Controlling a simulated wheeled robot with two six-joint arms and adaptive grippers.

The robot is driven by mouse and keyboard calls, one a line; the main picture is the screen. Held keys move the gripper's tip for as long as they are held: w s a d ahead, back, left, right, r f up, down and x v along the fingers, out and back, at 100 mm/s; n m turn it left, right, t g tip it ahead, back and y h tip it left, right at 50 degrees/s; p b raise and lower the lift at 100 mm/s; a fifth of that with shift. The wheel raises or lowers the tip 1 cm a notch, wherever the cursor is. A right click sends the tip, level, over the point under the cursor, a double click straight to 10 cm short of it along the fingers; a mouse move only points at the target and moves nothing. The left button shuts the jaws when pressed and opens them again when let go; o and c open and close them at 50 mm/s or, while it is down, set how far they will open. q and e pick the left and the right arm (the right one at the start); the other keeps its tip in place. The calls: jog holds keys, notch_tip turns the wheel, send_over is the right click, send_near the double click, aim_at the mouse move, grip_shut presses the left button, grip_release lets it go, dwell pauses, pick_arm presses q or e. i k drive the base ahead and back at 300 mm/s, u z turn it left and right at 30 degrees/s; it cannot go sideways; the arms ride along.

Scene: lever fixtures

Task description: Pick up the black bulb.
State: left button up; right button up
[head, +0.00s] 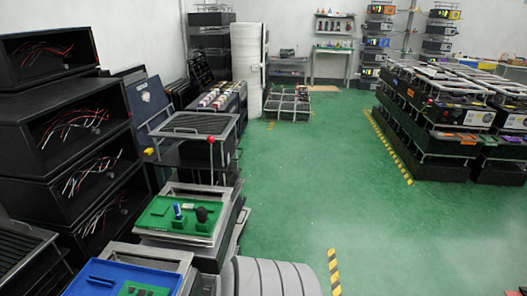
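A small dark rounded object (202,214), which looks like the black bulb, stands on a green board (158,221) at the lower left of the head view. A blue-and-white piece (178,211) and a small green block (187,206) are beside it on its left. The board sits inside a grey metal frame (222,226). The bulb is small in the picture, so its details are hard to tell. Neither of my grippers shows in the head view.
Black cabinets with loose wires (70,125) stack up at the left. A blue tray (95,272) with green parts is at the bottom left. A rack with a red knob (200,122) stands behind the board. Green floor (310,180) is open to the right.

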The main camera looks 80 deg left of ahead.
aim_at(201, 212)
jog(key=i, duration=0.65)
jog(key=u, duration=2.65)
jog(key=i, duration=1.95)
jog(key=u, duration=3.55)
